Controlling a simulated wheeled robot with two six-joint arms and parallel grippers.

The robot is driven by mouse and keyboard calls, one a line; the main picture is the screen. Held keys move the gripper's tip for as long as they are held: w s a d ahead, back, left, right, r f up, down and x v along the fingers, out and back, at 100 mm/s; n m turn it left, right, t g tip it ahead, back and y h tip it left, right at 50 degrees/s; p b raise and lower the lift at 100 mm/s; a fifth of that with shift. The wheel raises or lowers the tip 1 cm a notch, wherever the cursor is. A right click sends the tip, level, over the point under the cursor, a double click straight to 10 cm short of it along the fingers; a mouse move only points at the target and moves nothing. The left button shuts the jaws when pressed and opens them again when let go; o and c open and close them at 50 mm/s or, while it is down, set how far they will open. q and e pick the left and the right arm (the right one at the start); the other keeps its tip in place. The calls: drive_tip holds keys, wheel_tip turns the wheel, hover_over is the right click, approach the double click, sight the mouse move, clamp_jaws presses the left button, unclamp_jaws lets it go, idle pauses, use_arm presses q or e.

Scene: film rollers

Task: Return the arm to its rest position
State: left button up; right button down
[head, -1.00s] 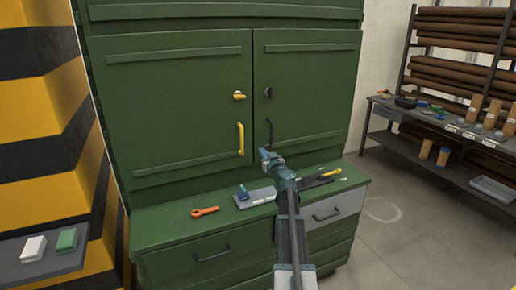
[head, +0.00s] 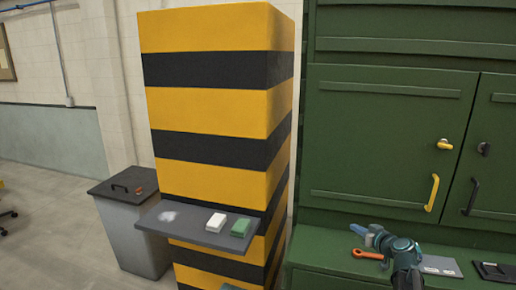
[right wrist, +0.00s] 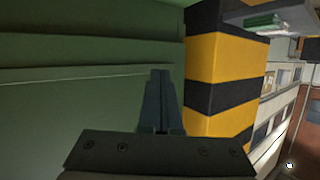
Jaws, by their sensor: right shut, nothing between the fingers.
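My right gripper (head: 359,231) is in the lower right of the head view, shut and empty. Its fingers point left, in front of the green cabinet (head: 385,130), over the area of the orange tool on the ledge. In the right wrist view the two dark fingers (right wrist: 160,100) lie together with nothing between them. Green cabinet surface (right wrist: 90,110) fills the left of that view, and the yellow and black pillar (right wrist: 225,90) stands right of the fingers. My left gripper is not in view.
The striped pillar (head: 215,90) stands left of the cabinet. A small grey shelf (head: 180,228) on it carries a white block (head: 216,222) and a green block (head: 240,227). A lidded grey bin (head: 130,230) stands farther left. An orange tool (head: 368,254) lies on the cabinet ledge.

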drive_tip(key=s+a+f+n+g+y, duration=0.1)
drive_tip(key=s+a+f+g, duration=0.25)
drive_tip(key=a, duration=0.55)
drive_tip(key=s+a+f+n+g, duration=0.15)
drive_tip(key=s+a+f, duration=0.3)
drive_tip(key=a, duration=0.45)
drive_tip(key=s+a+f+n+g+y, duration=0.1)
drive_tip(key=s+a+f+g, duration=0.3)
drive_tip(key=a, duration=0.5)
drive_tip(key=s+a+f+g+h, duration=0.1)
drive_tip(key=s+a+g+h, duration=0.1)
drive_tip(key=s, duration=0.8)
drive_tip(key=s+a+f+m+g+h, duration=0.1)
drive_tip(key=s+a+g+h, duration=0.2)
drive_tip(key=s, duration=0.7)
drive_tip(key=shift+f+h, duration=0.4)
drive_tip(key=shift+h, duration=0.4)
